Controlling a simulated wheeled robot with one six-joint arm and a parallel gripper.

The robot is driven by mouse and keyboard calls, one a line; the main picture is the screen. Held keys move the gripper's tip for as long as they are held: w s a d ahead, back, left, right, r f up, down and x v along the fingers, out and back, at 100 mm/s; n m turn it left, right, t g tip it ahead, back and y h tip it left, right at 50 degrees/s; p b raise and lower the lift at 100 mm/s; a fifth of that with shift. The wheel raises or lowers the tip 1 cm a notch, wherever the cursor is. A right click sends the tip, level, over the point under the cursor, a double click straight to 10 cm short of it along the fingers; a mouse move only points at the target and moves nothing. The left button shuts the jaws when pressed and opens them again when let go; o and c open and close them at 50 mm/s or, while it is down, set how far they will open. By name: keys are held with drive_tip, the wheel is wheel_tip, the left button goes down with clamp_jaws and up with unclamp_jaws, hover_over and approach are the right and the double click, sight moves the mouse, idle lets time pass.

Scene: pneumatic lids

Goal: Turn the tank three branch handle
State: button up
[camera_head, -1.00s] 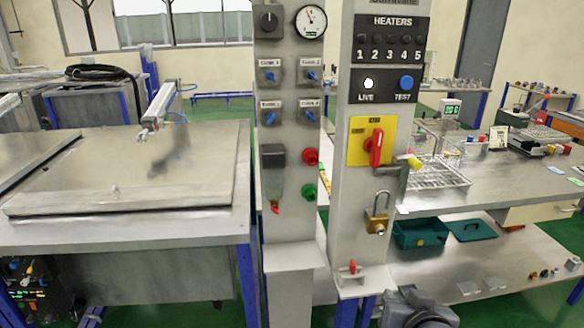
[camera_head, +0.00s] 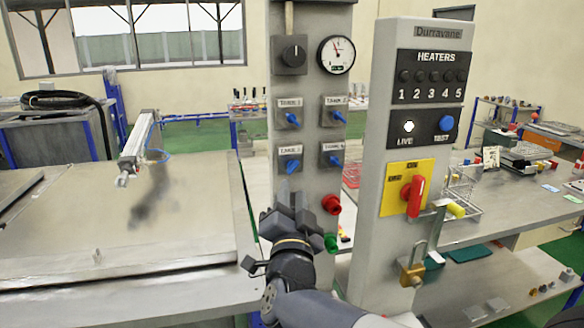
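The tank three branch handle (camera_head: 292,166) is a small blue lever under a blurred label, lower left of a two-by-two group on the grey column. It is tilted. My gripper (camera_head: 290,190) is in front of the column just below this handle, with its fingertips pointing up and away. It covers the lower part of the column. I cannot tell whether the fingers touch the handle or how wide they stand. No object shows in them.
Similar blue handles are above (camera_head: 292,119), to the right (camera_head: 334,160) and at upper right (camera_head: 338,117). A red knob (camera_head: 331,204) and a green knob (camera_head: 330,242) stick out beside my gripper. The heater panel post (camera_head: 374,250) with a red switch (camera_head: 413,195) stands close right.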

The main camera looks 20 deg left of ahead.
sight(293, 171)
drive_tip(key=p+x, duration=0.2)
drive_tip(key=x, duration=0.5)
drive_tip(key=shift+w, duration=0.2)
drive_tip(key=shift+c, duration=0.4)
clamp_jaws()
